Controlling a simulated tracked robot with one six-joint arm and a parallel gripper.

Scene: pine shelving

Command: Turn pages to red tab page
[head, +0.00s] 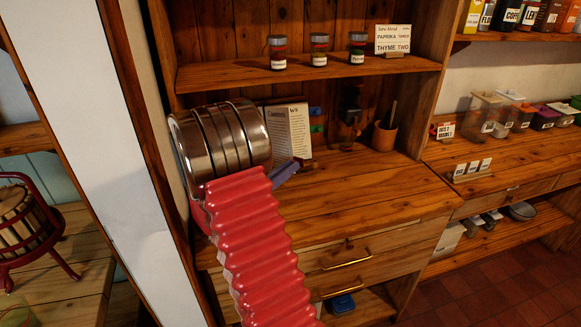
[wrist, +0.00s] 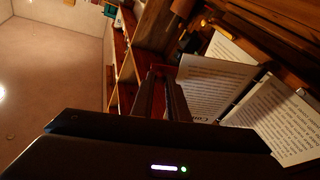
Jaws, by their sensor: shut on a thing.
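The open book (head: 291,130) stands propped on the counter in the head view, partly hidden behind my arm. In the wrist view its printed pages (wrist: 278,118) are at the right, with one page (wrist: 212,88) standing away from the others. My gripper (wrist: 168,78) is shut on the edge of that page; its two dark fingers run up beside it. A small blue tab (head: 315,111) and a green tab (head: 316,128) show just right of the book. I cannot make out a red tab for certain. In the head view my fingertips are hidden behind my arm.
Several jars and a sign (head: 393,40) sit on the shelf (head: 320,74) above. The counter (head: 350,185) in front is mostly clear. An upright pine post (head: 425,90) bounds the right side.

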